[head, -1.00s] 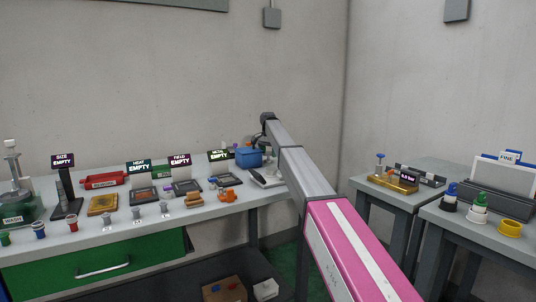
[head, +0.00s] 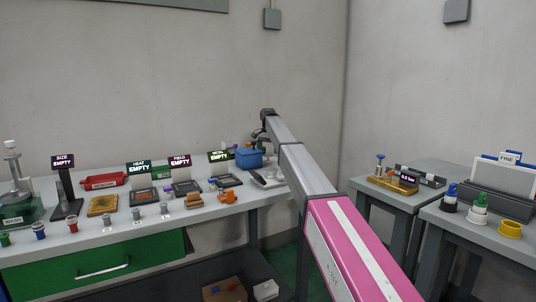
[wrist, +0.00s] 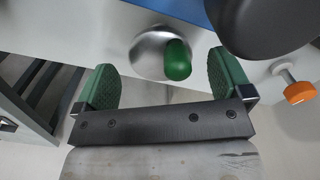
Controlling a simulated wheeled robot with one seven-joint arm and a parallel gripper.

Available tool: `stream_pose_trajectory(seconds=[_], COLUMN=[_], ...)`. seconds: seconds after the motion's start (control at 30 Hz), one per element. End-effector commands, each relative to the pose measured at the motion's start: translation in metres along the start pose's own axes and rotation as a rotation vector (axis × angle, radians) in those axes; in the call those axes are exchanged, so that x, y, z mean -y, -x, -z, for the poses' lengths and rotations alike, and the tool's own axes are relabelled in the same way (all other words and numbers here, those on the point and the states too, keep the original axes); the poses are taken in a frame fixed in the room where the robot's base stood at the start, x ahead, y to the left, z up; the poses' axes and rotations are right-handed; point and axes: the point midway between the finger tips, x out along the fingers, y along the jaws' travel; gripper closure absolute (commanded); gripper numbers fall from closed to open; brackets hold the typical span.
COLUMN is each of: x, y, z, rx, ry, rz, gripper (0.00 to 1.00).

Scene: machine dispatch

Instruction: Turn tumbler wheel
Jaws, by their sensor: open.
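In the wrist view, a shiny silver round wheel (wrist: 152,52) with a green peg-like handle (wrist: 178,60) is mounted on a pale grey face. It appears to be the tumbler wheel. My gripper (wrist: 165,82) is open, with its green-padded fingers at the left and right of the wheel. Nothing is held between them, and I cannot tell whether either finger touches the wheel. In the head view, my arm reaches to the bench's far right end beside a blue box-shaped machine (head: 248,158). The wheel cannot be made out there.
An orange knob (wrist: 300,92) sticks out right of my gripper, and a dark rounded part (wrist: 265,25) is above it. The grey bench (head: 90,240) holds signs, trays and several small items left of my arm. Another table (head: 440,222) stands at the right.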

Motion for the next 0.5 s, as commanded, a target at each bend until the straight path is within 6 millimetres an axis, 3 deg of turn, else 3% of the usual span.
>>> stream_pose_trajectory(seconds=[0.3, 0.5], x=[0.001, 0.001], y=[0.061, 0.082], z=[0.001, 0.0], rx=[-0.001, -0.001], ry=[0.0, 0.0], rz=[0.001, 0.001], gripper=[0.03, 0.03])
